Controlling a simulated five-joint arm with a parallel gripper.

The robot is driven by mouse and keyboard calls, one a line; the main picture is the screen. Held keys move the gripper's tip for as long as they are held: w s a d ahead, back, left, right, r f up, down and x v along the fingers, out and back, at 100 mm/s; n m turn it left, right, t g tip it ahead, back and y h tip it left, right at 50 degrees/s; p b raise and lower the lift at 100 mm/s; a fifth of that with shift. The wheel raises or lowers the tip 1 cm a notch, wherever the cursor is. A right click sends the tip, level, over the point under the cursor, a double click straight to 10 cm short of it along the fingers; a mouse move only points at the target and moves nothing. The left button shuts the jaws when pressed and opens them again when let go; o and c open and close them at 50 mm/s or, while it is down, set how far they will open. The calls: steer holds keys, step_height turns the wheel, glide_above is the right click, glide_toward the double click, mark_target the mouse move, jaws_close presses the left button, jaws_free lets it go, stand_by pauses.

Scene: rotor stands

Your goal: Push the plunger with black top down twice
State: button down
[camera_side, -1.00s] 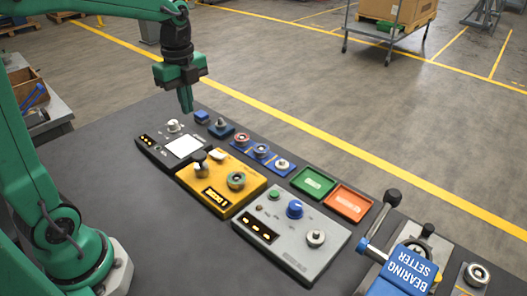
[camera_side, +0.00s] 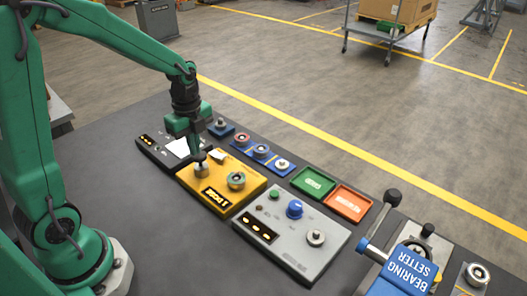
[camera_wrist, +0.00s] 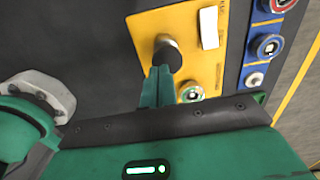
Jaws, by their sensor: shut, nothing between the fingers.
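The yellow box (camera_side: 223,190) stands on the dark table, with a plunger (camera_side: 201,171) at its left end. The plunger has a black top over a metal collar. My gripper (camera_side: 198,153) is shut and points down at the black top, with its fingertips at or just above it. The side view does not clearly show whether they touch, or how far the plunger is pressed. In the wrist view the plunger (camera_wrist: 168,50) shows as a dark round top just beyond the closed fingers (camera_wrist: 158,76). A lit display (camera_side: 215,197) is on the box's front.
A round knob (camera_side: 236,181) and a white block (camera_side: 217,155) are on the same yellow box. A grey control box (camera_side: 290,238) stands to the right, another panel (camera_side: 155,148) to the left. Green (camera_side: 312,183) and orange (camera_side: 348,204) trays and the blue bearing setter (camera_side: 411,268) lie further right.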

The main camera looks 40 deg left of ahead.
steer(key=shift+f, duration=0.45)
steer(key=shift+f, duration=0.1)
steer(key=shift+f, duration=1.3)
step_height(320, 180, up, 14)
steer(key=shift+r, duration=0.2)
stand_by(0.6)
